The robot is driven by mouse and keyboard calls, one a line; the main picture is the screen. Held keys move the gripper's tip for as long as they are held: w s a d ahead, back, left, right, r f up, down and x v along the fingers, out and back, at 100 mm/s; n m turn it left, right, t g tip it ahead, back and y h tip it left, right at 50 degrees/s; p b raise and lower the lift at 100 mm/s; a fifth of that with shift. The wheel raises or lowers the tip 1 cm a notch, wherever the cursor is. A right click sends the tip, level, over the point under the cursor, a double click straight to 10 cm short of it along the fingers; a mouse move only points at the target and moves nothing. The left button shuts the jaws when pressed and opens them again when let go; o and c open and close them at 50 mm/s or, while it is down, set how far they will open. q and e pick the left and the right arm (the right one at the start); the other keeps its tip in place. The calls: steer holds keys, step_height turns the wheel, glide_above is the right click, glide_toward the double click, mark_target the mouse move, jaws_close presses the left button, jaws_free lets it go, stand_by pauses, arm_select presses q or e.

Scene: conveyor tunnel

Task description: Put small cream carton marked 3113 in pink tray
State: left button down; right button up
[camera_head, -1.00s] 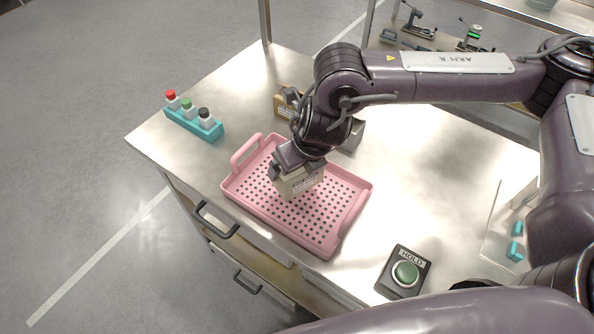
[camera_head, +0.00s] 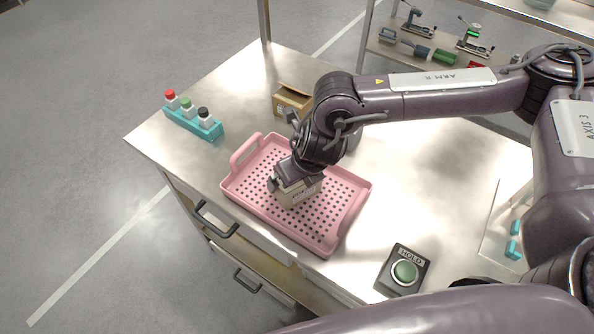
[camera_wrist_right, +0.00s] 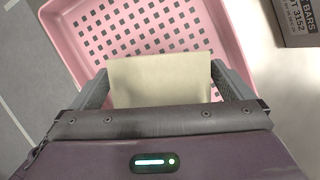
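The small cream carton (camera_head: 300,194) is in the pink tray (camera_head: 238,193), near its middle; I cannot tell whether its underside touches the tray floor. Its printed marking is too small to read. My right gripper (camera_head: 297,180) reaches down over it with a finger on each side. In the right wrist view the carton's plain cream top (camera_wrist_right: 160,80) fills the space between the fingers of the right gripper (camera_wrist_right: 160,75), which look closed against it. The tray's perforated floor (camera_wrist_right: 130,27) shows behind. My left gripper is out of view.
A brown box (camera_head: 291,103) stands behind the tray, partly behind my right arm; its print shows in the wrist view (camera_wrist_right: 300,18).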

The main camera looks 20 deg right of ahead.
steer(key=v, duration=1.2)
steer(key=shift+b, duration=0.35)
steer(key=shift+s+r, duration=0.1)
